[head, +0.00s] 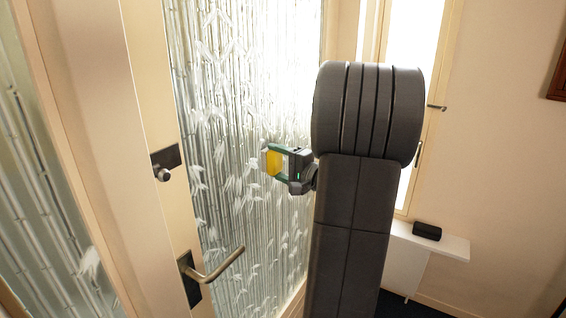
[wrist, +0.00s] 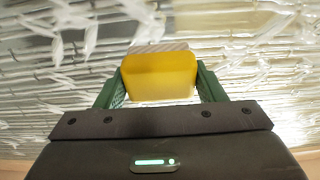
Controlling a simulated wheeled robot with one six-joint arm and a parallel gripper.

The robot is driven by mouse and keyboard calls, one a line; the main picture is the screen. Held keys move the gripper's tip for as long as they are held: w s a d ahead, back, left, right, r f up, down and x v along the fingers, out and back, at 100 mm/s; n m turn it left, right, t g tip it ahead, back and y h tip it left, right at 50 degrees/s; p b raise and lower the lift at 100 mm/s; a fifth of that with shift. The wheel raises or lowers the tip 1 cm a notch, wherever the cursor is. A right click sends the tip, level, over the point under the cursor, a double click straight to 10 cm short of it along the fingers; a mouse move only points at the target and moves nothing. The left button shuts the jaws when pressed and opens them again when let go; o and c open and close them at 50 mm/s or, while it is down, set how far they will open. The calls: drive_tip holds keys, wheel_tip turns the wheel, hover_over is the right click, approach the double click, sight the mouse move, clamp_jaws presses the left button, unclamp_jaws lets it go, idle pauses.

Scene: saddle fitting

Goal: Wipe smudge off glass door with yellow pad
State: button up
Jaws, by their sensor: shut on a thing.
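My gripper (head: 272,161) is shut on the yellow pad (head: 273,163) and holds it close to the patterned glass door (head: 228,110). In the wrist view the yellow pad (wrist: 160,76) sits between the two green fingers, with a pale striped layer along its far edge. The pad faces the glass; I cannot tell whether it touches. The glass has a bamboo-and-leaf pattern, also behind the pad in the wrist view (wrist: 60,60). I cannot pick out a smudge from the pattern and glare; it may be hidden behind the pad or my arm.
A door handle (head: 216,268) sticks out at lower left, with a lock knob (head: 163,174) above it. A bright window (head: 408,100) stands behind my arm. A white shelf (head: 445,244) with a black box (head: 427,231) is at right.

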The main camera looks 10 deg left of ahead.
sight(281, 143)
drive_tip(key=shift+b+x, duration=0.4)
drive_tip(key=shift+x, duration=0.6)
idle(0.6)
drive_tip(key=shift+s, duration=0.1)
drive_tip(key=shift+w+d+f+b, duration=0.1)
drive_tip(key=shift+w+d+b, duration=0.15)
drive_tip(key=shift+w, duration=0.45)
drive_tip(key=shift+w+d+b, duration=0.25)
drive_tip(key=shift+w, duration=0.4)
drive_tip(key=shift+w+d+b, duration=0.25)
drive_tip(key=shift+w+d, duration=0.15)
drive_tip(key=shift+w, duration=0.85)
drive_tip(key=shift+w+d+b, duration=0.25)
drive_tip(key=shift+w+d, duration=0.2)
drive_tip(key=shift+w, duration=0.85)
drive_tip(key=shift+w+d+b, duration=0.25)
drive_tip(key=shift+w+d, duration=0.15)
drive_tip(key=shift+w, duration=0.85)
drive_tip(key=shift+b, duration=0.45)
